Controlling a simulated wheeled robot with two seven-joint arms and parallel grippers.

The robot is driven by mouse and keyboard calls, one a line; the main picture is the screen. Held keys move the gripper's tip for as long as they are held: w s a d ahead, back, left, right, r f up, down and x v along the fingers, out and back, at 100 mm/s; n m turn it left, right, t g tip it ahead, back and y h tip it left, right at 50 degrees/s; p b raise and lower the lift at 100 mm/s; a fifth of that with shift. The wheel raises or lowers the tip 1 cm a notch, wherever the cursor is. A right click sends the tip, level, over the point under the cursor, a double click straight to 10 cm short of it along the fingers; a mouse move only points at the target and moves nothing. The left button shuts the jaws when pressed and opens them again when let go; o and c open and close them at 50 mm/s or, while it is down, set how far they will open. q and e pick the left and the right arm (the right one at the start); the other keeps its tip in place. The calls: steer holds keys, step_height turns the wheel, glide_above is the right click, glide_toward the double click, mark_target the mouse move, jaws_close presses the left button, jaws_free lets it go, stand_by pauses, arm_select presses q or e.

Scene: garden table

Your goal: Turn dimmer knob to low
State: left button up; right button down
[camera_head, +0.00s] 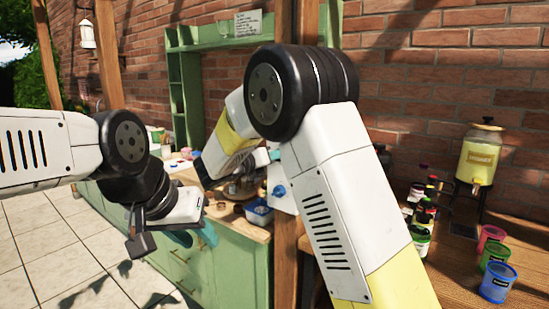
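A blue dimmer knob (279,191) sits on a white plate (275,178) on the wooden post. The plate is partly covered by my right arm, and the knob's setting is too small to read. My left gripper (172,241) is at the lower left, in front of the green cabinet. Its fingers look apart with nothing between them, and it is left of the knob and clear of it. My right arm bends across the middle, close to the post. Its gripper is hidden behind the arm's own links.
A counter (238,222) behind the post holds a blue container (259,212) and pots. On the right table are bottles (425,213), several coloured cups (497,282) and a yellow drink dispenser (479,157). Tiled floor (60,255) is free at lower left.

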steer(key=shift+n, duration=0.6)
steer(key=c, duration=0.9)
jaws_free()
steer(key=v, duration=0.8)
steer(key=shift+w, duration=0.1)
